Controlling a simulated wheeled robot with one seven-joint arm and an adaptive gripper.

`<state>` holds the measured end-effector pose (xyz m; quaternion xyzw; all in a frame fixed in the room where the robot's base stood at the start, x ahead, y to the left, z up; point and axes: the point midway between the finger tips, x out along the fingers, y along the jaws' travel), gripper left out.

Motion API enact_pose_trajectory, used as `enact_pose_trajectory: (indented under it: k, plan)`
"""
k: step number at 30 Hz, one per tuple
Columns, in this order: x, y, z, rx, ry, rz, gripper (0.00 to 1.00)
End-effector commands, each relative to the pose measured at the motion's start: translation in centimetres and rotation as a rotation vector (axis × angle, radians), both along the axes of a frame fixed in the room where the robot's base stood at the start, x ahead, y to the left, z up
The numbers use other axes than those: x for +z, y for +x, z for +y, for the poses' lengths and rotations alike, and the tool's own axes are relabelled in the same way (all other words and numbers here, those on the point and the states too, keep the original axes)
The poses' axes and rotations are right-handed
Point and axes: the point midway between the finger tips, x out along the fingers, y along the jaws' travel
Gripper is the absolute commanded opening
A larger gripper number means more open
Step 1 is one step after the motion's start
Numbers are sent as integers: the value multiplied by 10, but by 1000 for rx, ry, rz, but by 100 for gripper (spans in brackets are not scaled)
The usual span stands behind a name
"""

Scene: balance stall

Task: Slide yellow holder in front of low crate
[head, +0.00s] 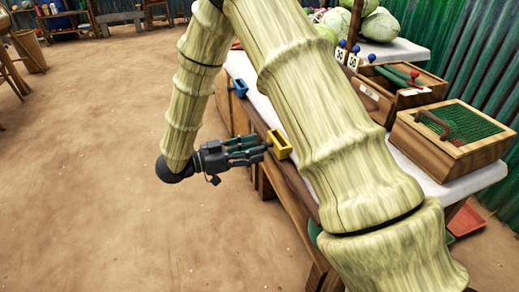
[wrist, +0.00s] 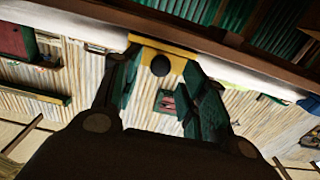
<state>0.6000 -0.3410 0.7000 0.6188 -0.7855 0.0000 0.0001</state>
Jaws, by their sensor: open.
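The yellow holder (head: 281,145) sits on the front edge of the stall table, just beyond my fingertips in the head view. My gripper (head: 260,150) is open at the table's front side, its fingers pointing at the holder. In the wrist view the yellow holder (wrist: 178,60) shows between the tips of my open gripper (wrist: 160,75), with a dark round spot on it. I cannot tell whether the fingers touch it. Two wooden crates stand on the table: one with a green mesh top (head: 472,122) and one with tools in it (head: 376,98). I cannot tell surely which is the low crate.
A blue holder (head: 238,88) sits farther along the same table edge. Cabbages (head: 380,25) lie at the table's back. My own arm covers much of the tabletop in the head view. The dirt floor (head: 100,170) to the left is clear.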

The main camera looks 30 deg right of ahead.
Motion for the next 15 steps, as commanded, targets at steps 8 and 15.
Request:
enact_pose_trajectory:
  k: [8, 15]
  plan:
    - [0, -5, -22, 1, 1, -1, 43]
    - [0, -6, -25, 1, 1, 0, 43]
